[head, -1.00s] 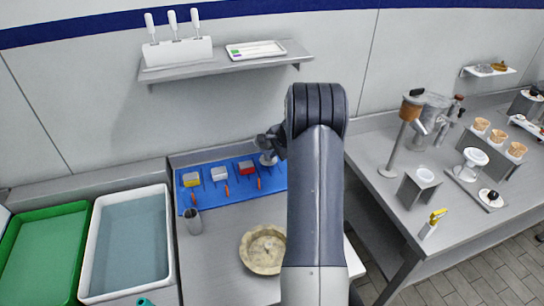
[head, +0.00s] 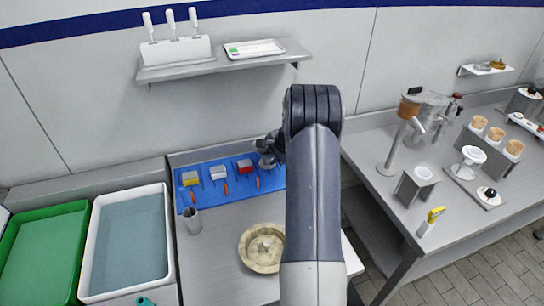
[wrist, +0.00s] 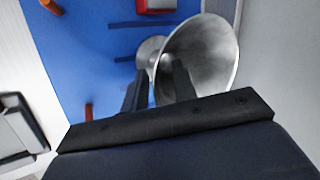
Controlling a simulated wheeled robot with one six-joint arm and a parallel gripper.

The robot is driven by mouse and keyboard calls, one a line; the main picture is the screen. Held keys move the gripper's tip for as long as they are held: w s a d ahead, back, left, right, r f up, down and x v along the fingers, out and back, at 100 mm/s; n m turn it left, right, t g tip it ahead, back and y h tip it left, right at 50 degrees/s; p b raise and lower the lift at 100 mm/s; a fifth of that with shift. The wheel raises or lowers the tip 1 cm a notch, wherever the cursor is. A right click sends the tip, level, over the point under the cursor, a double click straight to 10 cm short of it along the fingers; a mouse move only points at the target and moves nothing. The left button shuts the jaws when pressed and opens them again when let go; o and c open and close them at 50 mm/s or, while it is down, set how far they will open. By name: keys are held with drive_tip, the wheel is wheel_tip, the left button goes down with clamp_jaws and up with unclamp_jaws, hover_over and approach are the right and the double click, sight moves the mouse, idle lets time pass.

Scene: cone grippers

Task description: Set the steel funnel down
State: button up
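The steel funnel (wrist: 208,55) shows in the wrist view, its wide mouth tilted toward the upper right and its smaller end to the left. My gripper (wrist: 160,78) has its two dark fingers on either side of the funnel's narrow part and appears shut on it. In the head view, my gripper (head: 268,150) is over the right end of the blue mat (head: 207,200), with the funnel small and partly hidden below it. I cannot tell whether the funnel touches the mat.
Tools with yellow, white and red (head: 245,166) blocks lie on the mat left of my gripper. A shelf (head: 220,64) is above. A wall is close behind the mat.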

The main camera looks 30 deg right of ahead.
drive_tip(key=b+v, duration=0.2)
drive_tip(key=v, duration=1)
